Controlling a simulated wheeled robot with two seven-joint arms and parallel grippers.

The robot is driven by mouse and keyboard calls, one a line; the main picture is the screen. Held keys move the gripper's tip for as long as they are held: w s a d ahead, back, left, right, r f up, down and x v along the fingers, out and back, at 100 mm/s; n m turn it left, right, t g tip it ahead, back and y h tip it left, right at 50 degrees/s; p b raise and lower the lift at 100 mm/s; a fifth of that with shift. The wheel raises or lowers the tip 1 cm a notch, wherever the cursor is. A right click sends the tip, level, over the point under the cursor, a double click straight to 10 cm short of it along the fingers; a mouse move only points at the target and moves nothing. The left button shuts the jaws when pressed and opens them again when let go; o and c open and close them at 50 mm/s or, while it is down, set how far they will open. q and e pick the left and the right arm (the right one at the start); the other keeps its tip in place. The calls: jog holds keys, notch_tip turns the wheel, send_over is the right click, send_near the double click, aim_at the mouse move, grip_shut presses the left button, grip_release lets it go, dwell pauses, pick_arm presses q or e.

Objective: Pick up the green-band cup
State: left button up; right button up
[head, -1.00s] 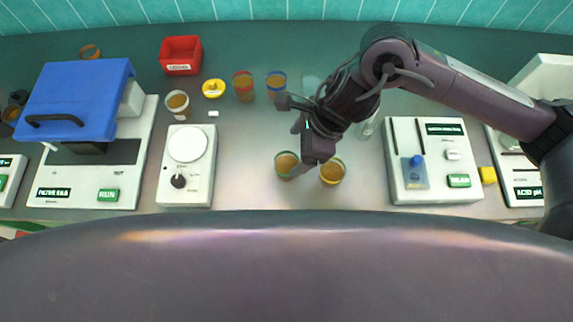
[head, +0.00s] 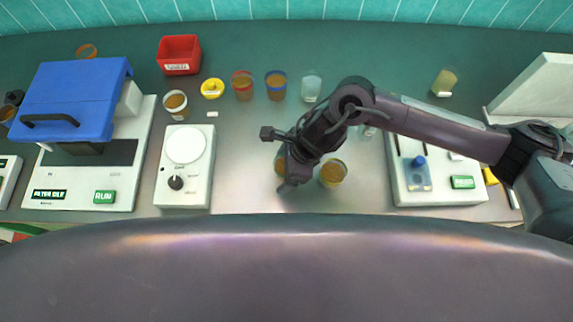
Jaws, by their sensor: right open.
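Two cups of brown liquid stand close together near the front edge of the bench. The left cup (head: 279,166) is mostly hidden behind my right gripper. The right cup (head: 333,173) shows more clearly and stands just right of the gripper, with a pale greenish rim. The band colours on these two are too small or too covered to tell for sure which is green. My right gripper (head: 287,184) is open and points down at the left cup, overlapping it in the picture. Whether its fingers are around or beside the cup is hidden. My left gripper is out of view.
Behind stand a red-band cup (head: 242,86), a blue-band cup (head: 276,86), a clear cup (head: 311,87) and a white-band cup (head: 175,104). A dial device (head: 186,150) is left, a reader device (head: 440,185) right. A red bin (head: 180,54) stands at the back.

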jog(key=shift+a+f, duration=0.1)
jog(key=shift+f, duration=0.15)
jog(key=c, duration=1.1)
jog(key=shift+c, duration=0.2)
